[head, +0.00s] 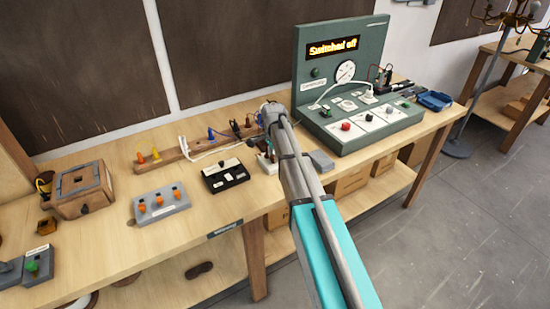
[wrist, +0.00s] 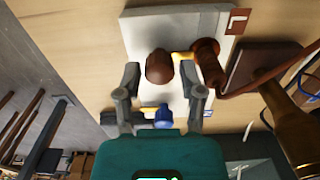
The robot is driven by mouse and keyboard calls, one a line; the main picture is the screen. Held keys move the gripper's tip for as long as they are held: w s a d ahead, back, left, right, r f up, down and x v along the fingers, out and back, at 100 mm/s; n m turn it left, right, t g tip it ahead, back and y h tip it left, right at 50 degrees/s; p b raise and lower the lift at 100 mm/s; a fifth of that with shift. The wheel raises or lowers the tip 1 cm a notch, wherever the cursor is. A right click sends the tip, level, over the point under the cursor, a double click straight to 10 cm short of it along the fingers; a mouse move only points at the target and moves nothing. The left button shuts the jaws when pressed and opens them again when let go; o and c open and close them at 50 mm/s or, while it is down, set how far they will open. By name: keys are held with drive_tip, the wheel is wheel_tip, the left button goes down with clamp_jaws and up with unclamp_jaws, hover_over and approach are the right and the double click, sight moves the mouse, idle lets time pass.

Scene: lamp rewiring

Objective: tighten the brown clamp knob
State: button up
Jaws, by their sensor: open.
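The brown clamp knob (wrist: 160,67) shows in the wrist view as a rounded brown cap on a pale clamp block (wrist: 145,27). My gripper (wrist: 161,71) is open, with one grey finger left of the brown knob and one to its right. Gaps show on both sides, so the fingers look apart from it. A blue knob (wrist: 163,118) is on the same block, closer to my gripper's body. In the head view my arm covers most of the clamp area, and I cannot make out the brown knob or the gripper's fingers there.
A brown cylindrical part (wrist: 207,58) with a brown cord stands close right of the knob. In the head view, a green test panel (head: 345,75) stands right of my arm; a black switch box (head: 225,175) and a grey box with orange knobs (head: 160,205) lie left.

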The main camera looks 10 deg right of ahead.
drive_tip(key=shift+n, duration=0.5)
